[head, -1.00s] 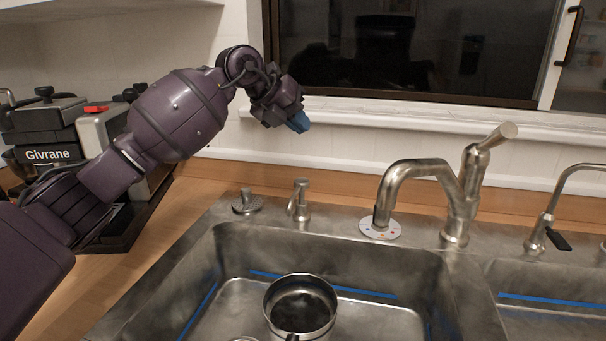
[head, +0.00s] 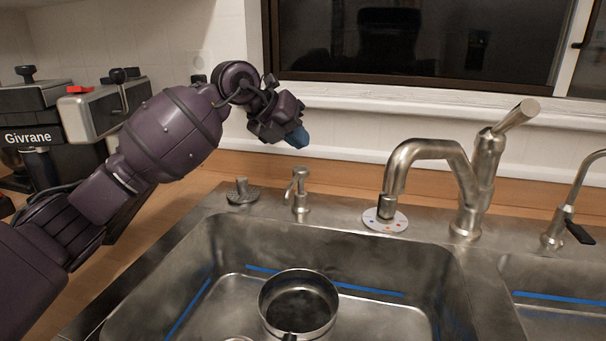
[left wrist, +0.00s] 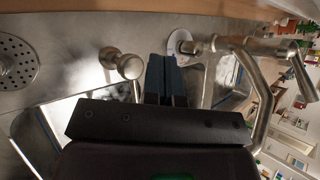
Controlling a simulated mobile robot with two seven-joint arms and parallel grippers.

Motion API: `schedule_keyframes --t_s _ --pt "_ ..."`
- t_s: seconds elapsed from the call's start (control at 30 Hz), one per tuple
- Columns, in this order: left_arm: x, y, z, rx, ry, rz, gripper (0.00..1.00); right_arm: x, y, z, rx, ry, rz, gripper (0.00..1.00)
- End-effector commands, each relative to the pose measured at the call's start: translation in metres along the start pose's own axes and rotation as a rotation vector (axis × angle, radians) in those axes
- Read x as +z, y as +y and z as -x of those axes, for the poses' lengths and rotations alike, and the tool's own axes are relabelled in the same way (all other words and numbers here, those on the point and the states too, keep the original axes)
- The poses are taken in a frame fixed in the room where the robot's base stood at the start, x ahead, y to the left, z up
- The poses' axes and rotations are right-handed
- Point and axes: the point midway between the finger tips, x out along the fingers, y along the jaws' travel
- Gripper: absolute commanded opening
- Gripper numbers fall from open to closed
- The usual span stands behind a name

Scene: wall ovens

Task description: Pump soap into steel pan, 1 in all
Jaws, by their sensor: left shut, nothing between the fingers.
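The steel pan (head: 319,318) stands upright in the left sink basin, its inside dark. The metal soap pump (head: 300,203) stands on the sink's back rim, behind the pan. My left gripper (head: 298,138), with blue fingertips, is shut and empty, above the soap pump in the head view and apart from it. In the left wrist view the shut fingers (left wrist: 163,68) point past the soap pump (left wrist: 128,66), which shows just left of them. The pan cannot be made out in the left wrist view. My right gripper is not in view.
The curved faucet (head: 470,190) rises right of the soap pump, over a white disc (head: 385,221). A strainer (head: 243,192) lies left of the pump. A Givrane coffee machine (head: 40,137) stands at the left. A window sill (head: 400,127) runs behind the sink.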

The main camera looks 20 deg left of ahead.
Motion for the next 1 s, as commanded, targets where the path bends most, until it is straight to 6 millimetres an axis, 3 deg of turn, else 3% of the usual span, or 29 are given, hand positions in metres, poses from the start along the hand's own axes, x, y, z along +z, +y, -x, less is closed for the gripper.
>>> schedule_keyframes --t_s 0.1,0.33,1.0 --pt "-0.006 0.006 -0.007 0.001 0.000 0.000 0.00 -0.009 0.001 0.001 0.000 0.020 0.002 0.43" --pt "-0.011 0.011 -0.015 0.000 -0.001 -0.002 0.00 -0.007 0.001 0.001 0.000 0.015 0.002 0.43" --pt "-0.012 0.011 -0.016 0.000 -0.001 -0.002 0.00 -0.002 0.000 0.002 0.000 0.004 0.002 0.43"
